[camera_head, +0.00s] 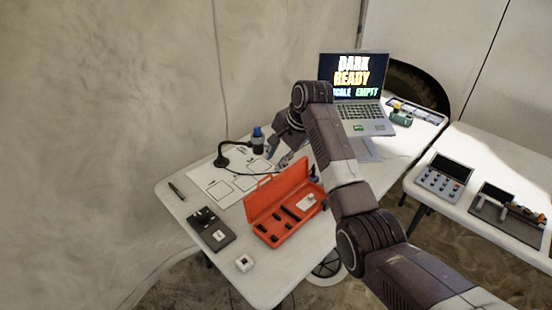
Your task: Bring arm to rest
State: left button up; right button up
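My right arm reaches in from the lower right across the white table (190,186). My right gripper (279,156) is over the table, between the white marked sheet (208,178) and the laptop. Its two fingers look apart, with nothing visible between them. It is behind the open orange case (262,197), which holds several small dark pieces and one pale piece. My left gripper is not in view.
A laptop (378,110) reads "DARK READY", with "EMPTY" below. A black lamp-like device (221,161), a dark-blue bottle (257,140), a dark box (211,229) and a small white block (244,263) stand on the table. A second table (460,212) at right holds panels.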

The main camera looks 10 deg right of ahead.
jog(key=s+d+f+n+h, duration=0.1)
jog(key=s+d+f+n, duration=0.25)
jog(key=s+f, duration=0.65)
jog(key=s+d+f+n+h, duration=0.1)
jog(key=s+d+f+n, duration=0.25)
jog(key=s+f, duration=0.65)
jog(key=s+d+r+n, duration=0.1)
jog(key=s+d+n, duration=0.15)
jog(key=s, duration=0.95)
jog(key=s+d+r+n, duration=0.1)
jog(key=s+n, duration=0.2)
jog(key=s, duration=1)
notch_tip(320, 180, down, 28)
jog(key=s+g, duration=0.2)
jog(key=s+d+f+g+h, duration=0.1)
jog(key=s+d+f, duration=0.2)
jog(key=s+f, duration=1.2)
jog(key=shift+s+n+b, duration=0.35)
jog(key=shift+s+b, duration=0.05)
jog(key=shift+s, duration=0.55)
